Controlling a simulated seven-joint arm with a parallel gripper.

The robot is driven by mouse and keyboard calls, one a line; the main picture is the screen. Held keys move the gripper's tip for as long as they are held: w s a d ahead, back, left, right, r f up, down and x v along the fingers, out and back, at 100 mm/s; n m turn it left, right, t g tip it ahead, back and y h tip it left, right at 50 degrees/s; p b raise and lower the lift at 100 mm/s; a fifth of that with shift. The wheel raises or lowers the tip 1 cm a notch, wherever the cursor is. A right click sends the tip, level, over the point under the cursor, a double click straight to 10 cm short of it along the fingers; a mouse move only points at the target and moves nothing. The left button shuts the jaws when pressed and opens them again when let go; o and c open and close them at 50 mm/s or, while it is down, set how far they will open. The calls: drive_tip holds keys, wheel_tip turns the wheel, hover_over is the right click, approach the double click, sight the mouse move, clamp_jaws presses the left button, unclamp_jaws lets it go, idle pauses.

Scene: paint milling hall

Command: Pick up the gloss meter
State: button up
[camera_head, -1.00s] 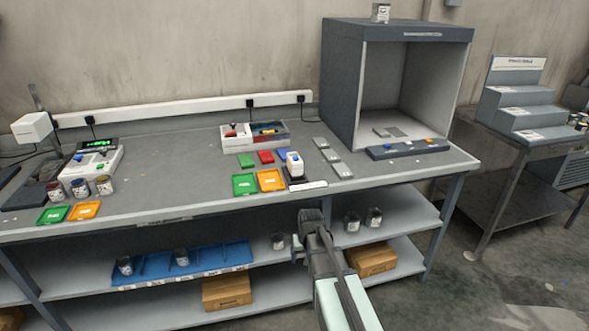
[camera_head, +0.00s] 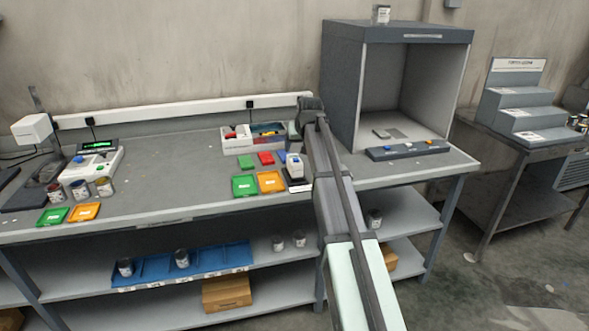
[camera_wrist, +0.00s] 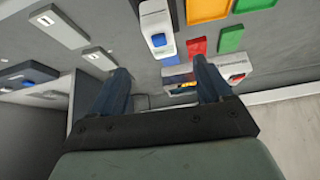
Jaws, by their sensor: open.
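The gloss meter looks to be the small white upright device with a blue button (camera_head: 294,166), standing on a dark base with a white label strip on the bench. In the wrist view the gloss meter (camera_wrist: 158,30) lies just beyond my fingertips, slightly left of centre, and is cut off by the top edge. My gripper (camera_wrist: 161,68) is open, with nothing between its fingers. In the head view my gripper (camera_head: 294,130) is above the back of the bench, behind the meter and apart from it. My arm hides part of the bench right of the meter.
Green (camera_head: 244,186) and orange (camera_head: 270,181) cards lie left of the meter. A divided box (camera_head: 238,146) stands behind them. The grey booth (camera_head: 366,100) stands at the right, with a button bar (camera_head: 408,150) in front. Grey panels (camera_wrist: 101,57) lie beside the meter.

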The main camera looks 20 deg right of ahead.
sight(294, 162)
drive_tip(key=shift+n, duration=0.4)
drive_tip(key=x, duration=1.4)
drive_tip(key=shift+w+a, duration=0.1)
drive_tip(key=shift+w, duration=0.05)
drive_tip(key=c, duration=1.3)
drive_tip(key=shift+c, duration=0.3)
